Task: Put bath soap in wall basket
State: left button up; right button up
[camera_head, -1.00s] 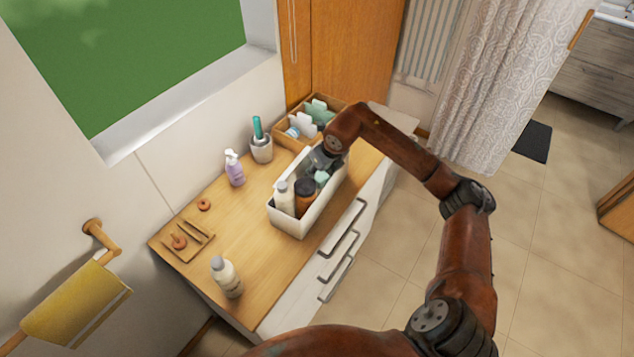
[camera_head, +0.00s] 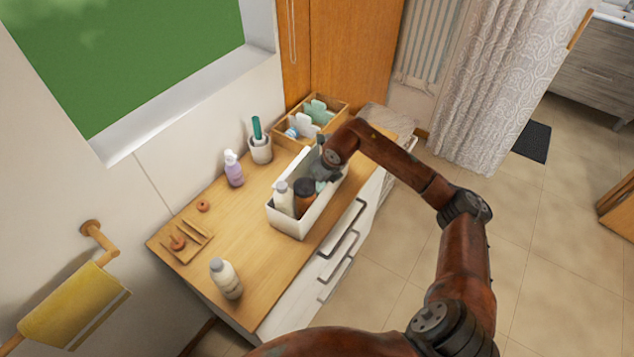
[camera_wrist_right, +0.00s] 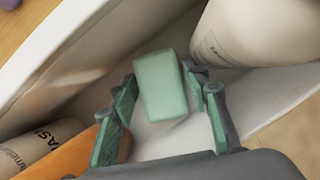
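The bath soap looks like a pale green block (camera_wrist_right: 161,84); in the right wrist view it lies inside the white bin (camera_wrist_right: 70,60). My right gripper (camera_wrist_right: 160,88) is open, with its fingers on either side of the soap. A small gap shows at the left finger; I cannot tell if the right finger touches. In the head view the right gripper (camera_head: 324,165) reaches down into the far end of the white bin (camera_head: 291,226) and mostly hides the soap. I cannot tell which container is the wall basket. My left gripper is not in view.
A white bottle (camera_head: 284,198) and a brown jar (camera_head: 304,194) share the bin. A divided wooden box (camera_head: 341,111) stands behind it. A cup (camera_head: 260,151), a purple pump bottle (camera_head: 233,171) and a grey bottle (camera_head: 226,279) stand on the wooden top (camera_head: 255,235), clear in the middle.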

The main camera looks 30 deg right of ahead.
jog(key=shift+r, duration=0.1)
jog(key=shift+r, duration=0.2)
jog(key=p+v, duration=0.1)
jog(key=v, duration=1)
jog(key=shift+s+r, duration=0.25)
jog(key=shift+r, duration=0.1)
jog(key=shift+f, duration=0.1)
